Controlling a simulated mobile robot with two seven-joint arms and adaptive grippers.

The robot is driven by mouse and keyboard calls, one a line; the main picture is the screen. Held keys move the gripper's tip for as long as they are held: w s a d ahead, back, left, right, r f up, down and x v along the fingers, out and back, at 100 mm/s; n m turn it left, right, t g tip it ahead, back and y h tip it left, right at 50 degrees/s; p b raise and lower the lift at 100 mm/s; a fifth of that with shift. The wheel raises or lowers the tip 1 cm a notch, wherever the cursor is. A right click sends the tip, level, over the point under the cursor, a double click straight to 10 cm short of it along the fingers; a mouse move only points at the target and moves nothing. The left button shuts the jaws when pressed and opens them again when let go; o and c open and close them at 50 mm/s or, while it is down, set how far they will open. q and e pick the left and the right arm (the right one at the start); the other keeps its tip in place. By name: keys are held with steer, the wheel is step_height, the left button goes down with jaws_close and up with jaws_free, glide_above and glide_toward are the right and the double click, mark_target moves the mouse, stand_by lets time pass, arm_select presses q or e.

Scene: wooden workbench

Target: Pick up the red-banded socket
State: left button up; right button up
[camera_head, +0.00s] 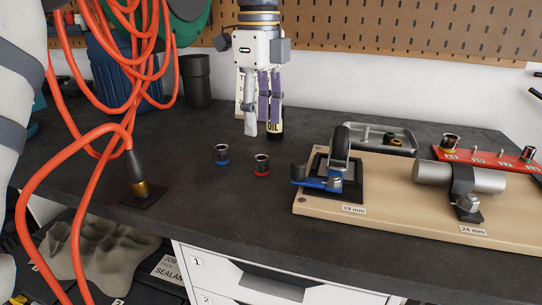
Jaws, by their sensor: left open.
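The red-banded socket (262,165) stands upright on the dark bench top, near the middle of the head view. A blue-banded socket (222,155) stands just left of it and a little farther back. My left gripper (262,128) hangs pointing down, above and behind the red-banded socket in the picture. It is open and holds nothing, and it is apart from both sockets. My right gripper is not in view.
A wooden board (400,220) with a blue-and-black clamp (330,175) and a metal cylinder (470,177) lies to the right. A red socket rail (480,158) and grey tray (375,137) lie behind. Orange hose (88,190) hangs left; a black cup (196,82) stands back left.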

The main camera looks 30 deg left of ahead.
mark_target(261, 159)
arm_select(q)
step_height(261, 159, down, 9)
steer(key=shift+s+d+r+p, duration=0.1)
steer(key=shift+s+p, duration=0.05)
steer(key=shift+p, duration=0.15)
jaws_close()
